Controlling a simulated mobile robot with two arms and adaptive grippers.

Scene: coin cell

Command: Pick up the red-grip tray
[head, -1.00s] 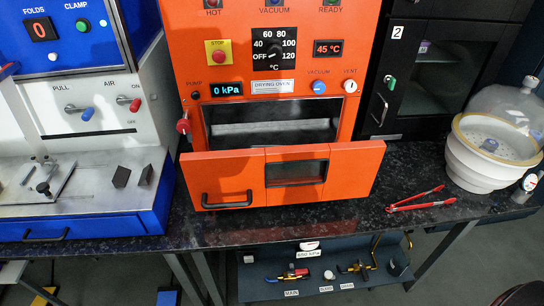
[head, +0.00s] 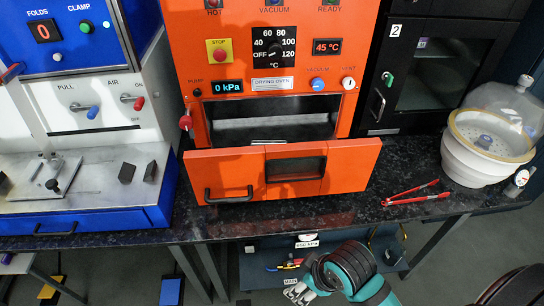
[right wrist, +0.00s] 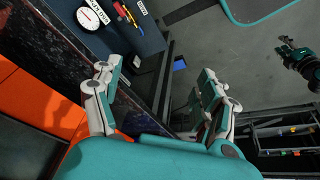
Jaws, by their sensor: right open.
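I cannot make out a red-grip tray in either view. My right gripper (head: 298,293) is at the bottom of the head view, in front of the counter and below its edge. In the right wrist view my right gripper (right wrist: 162,85) is open with its fingers wide apart and nothing between them. A teal and black gripper shape (right wrist: 290,52), probably my left gripper, shows small at the right wrist view's right edge; its jaws are too small to judge.
Red tongs (head: 417,194) lie on the dark counter (head: 330,212), left of a white vessel with a clear dome (head: 487,160). The orange oven's front panel (head: 235,172) hangs below its window. A low shelf (right wrist: 133,35) with a gauge (right wrist: 90,18) is under the counter.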

